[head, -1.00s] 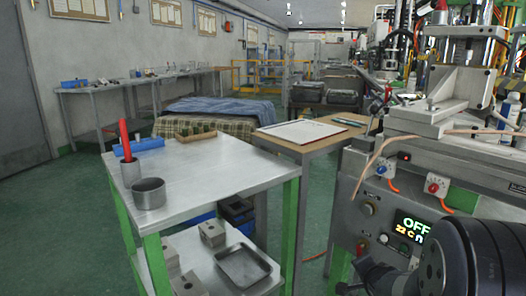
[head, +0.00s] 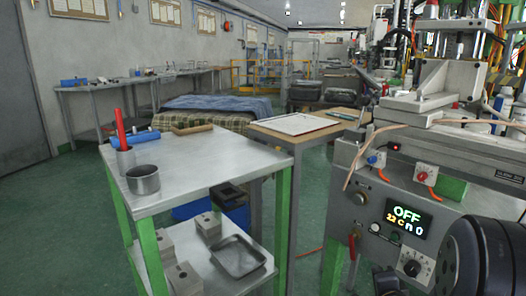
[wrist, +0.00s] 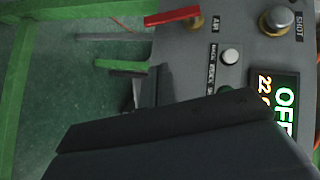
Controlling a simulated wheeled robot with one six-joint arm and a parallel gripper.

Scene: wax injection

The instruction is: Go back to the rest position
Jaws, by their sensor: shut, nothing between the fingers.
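My gripper (wrist: 165,130) fills the lower middle of the wrist view as dark, shut fingers with nothing held. In the head view my dark arm is at the lower right corner, in front of the wax injection machine (head: 440,175). The machine's grey panel has a lit display (head: 407,218) reading OFF and 22 C. The display also shows at the right edge of the wrist view (wrist: 287,105). A red lever (wrist: 172,16), a white button (wrist: 230,57) and a metal knob (wrist: 277,20) are beyond the fingers. The exact gap to the panel cannot be told.
A wooden table (head: 285,138) stands behind. Green floor is open at left.

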